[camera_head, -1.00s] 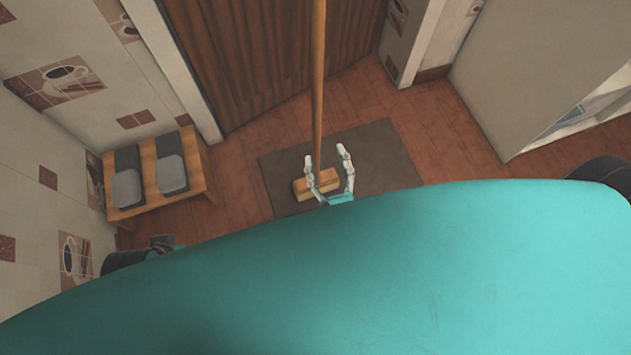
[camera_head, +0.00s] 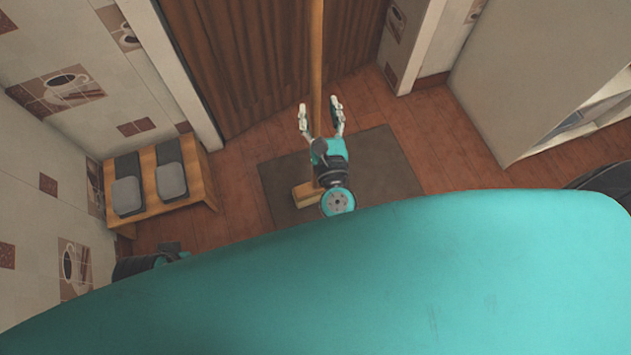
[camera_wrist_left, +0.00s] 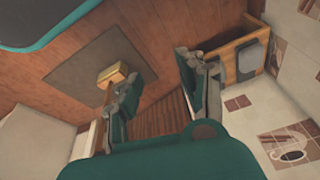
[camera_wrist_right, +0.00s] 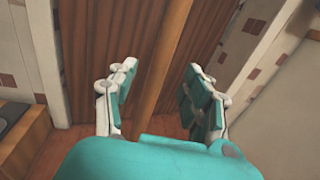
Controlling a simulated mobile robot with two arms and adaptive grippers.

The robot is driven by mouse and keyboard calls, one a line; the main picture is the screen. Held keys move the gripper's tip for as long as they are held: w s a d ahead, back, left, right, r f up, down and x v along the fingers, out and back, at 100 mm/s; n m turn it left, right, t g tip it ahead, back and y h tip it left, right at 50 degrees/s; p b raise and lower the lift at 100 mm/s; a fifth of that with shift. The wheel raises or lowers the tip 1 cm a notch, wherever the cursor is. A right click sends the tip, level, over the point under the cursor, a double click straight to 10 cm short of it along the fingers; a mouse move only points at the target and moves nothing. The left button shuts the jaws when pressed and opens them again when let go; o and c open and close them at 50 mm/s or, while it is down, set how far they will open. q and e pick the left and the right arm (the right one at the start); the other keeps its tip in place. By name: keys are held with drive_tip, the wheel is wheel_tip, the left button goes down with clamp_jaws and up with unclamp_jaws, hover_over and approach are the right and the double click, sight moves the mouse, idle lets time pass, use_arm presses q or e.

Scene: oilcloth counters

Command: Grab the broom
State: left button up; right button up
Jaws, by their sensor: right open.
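The broom stands upright, with a long wooden handle (camera_head: 316,50) and a block-like tan head (camera_head: 305,193) on the dark mat. My right gripper (camera_head: 319,106) is open, its fingers to either side of the handle in the head view. In the right wrist view the handle (camera_wrist_right: 167,60) also runs between the two spread fingers (camera_wrist_right: 159,72); neither finger visibly touches it, and the exact depth is unclear. My right wrist hides part of the lower handle. In the left wrist view my left gripper (camera_wrist_left: 155,75) is open and empty, with the broom head (camera_wrist_left: 114,75) beyond it.
The dark mat (camera_head: 385,165) lies on the wooden floor before a brown slatted door (camera_head: 250,60). A wooden bench (camera_head: 200,185) with grey pads stands by the left wall. A pale cabinet-like block (camera_head: 530,70) is at right. Floor around the mat is clear.

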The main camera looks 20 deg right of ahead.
sight(316, 100)
drive_tip(key=w, duration=0.4)
drive_tip(key=shift+w+d+r, duration=0.15)
drive_tip(key=shift+w+d, duration=0.05)
drive_tip(key=shift+d, duration=0.05)
use_arm(q)
drive_tip(key=shift+x, duration=0.9)
drive_tip(key=shift+s, duration=0.15)
use_arm(e)
drive_tip(key=shift+c, duration=0.3)
clamp_jaws()
drive_tip(key=shift+r, duration=0.1)
